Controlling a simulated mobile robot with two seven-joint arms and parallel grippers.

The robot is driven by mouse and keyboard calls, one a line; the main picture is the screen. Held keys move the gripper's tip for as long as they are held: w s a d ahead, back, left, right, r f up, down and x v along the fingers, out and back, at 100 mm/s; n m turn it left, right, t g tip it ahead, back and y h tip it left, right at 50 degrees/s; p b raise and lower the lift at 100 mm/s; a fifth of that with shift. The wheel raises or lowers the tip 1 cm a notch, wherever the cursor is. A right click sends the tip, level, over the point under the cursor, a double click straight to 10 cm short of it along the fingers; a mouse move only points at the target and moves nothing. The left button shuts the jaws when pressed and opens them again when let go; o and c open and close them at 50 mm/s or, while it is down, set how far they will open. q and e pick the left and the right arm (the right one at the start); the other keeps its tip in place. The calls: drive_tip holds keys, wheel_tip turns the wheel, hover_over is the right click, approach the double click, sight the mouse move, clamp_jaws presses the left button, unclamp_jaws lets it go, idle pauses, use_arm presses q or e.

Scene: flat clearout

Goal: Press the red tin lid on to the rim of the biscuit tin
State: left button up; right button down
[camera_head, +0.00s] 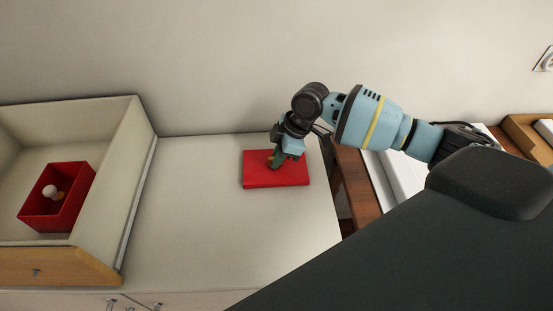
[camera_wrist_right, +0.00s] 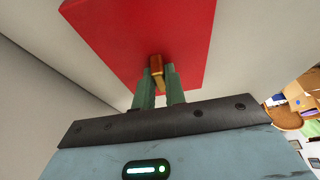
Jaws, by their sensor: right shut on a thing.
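The red tin lid (camera_head: 290,178) is a flat red rectangle at the right end of the pale counter, with a small brass-coloured knob (camera_wrist_right: 157,68) on it. My right gripper (camera_head: 275,159) is above it, and in the right wrist view its green fingers are shut on the knob. I cannot tell whether the lid rests on the counter or hangs just above it. The red biscuit tin (camera_head: 82,192) stands open at the far left in a pale, wood-fronted tray; a white round thing and a small yellowish thing are inside. My left gripper is not in view.
The tray's high pale wall (camera_head: 133,185) stands between tin and lid. The counter (camera_head: 200,210) between them is bare. A wall runs behind. Right of the counter are brown wood (camera_head: 357,180), a white surface and a wooden box (camera_head: 525,137).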

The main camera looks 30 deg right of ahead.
sight(270, 159)
drive_tip(key=shift+r, duration=0.75)
drive_tip(key=shift+s+a+r, duration=0.1)
drive_tip(key=shift+a+r, duration=0.1)
drive_tip(key=shift+r, duration=0.8)
drive_tip(key=s+a, duration=0.3)
drive_tip(key=a, duration=0.1)
drive_tip(key=s+a+r, duration=0.1)
drive_tip(key=s+a, duration=0.2)
drive_tip(key=a, duration=0.1)
drive_tip(key=s+a, duration=0.3)
drive_tip(key=a, duration=0.1)
drive_tip(key=shift+s+a+r+p, duration=0.1)
drive_tip(key=shift+s+r+p, duration=0.05)
drive_tip(key=shift+s+p, duration=0.25)
